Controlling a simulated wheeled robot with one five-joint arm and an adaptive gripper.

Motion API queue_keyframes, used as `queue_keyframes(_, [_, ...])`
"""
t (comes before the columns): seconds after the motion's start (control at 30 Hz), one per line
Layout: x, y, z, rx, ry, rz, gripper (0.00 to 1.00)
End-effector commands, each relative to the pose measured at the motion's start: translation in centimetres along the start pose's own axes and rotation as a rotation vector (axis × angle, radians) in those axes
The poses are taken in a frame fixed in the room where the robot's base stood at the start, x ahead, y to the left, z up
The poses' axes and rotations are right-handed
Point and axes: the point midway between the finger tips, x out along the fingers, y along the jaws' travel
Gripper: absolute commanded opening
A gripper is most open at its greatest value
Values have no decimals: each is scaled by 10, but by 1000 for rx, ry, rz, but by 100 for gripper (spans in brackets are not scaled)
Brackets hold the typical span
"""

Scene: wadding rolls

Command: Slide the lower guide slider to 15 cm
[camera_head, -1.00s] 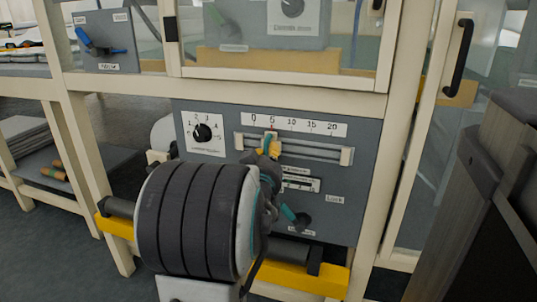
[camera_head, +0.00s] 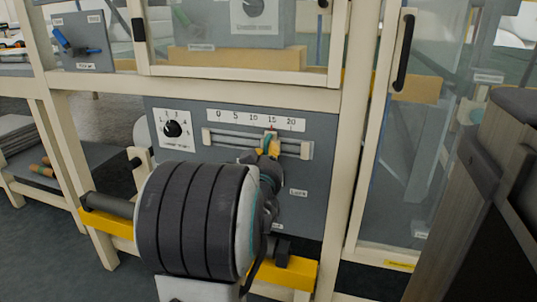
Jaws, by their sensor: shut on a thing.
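The guide (camera_head: 230,140) is a pale horizontal rail with end blocks on the grey panel (camera_head: 320,195). A white scale strip (camera_head: 245,119) above it reads 0, 5, 10, 15, 20. My gripper (camera_head: 270,143) is at the guide, right of its middle, just below the 15 mark. Whether the slider stands exactly at 15 cannot be told.
A black dial (camera_head: 173,129) on a white plate is left of the guide. A label reading Lock (camera_head: 299,192) is below right. A yellow bar (camera_head: 285,273) sticks out below the panel. A glass door with a black handle (camera_head: 403,52) is on the right.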

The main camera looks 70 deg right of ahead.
Motion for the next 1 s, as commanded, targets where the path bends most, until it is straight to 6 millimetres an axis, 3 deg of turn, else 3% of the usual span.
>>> queue_keyframes(0.07, [0,0,0,0,1,0,0])
queue_keyframes(0.1, [0,0,0,0,1,0,21])
queue_keyframes(0.4, [0,0,0,0,0,-1,47])
queue_keyframes(0.73, [-4,0,0,0,0,-1,47])
queue_keyframes(1.0, [-38,0,-1,0,2,-1,47])
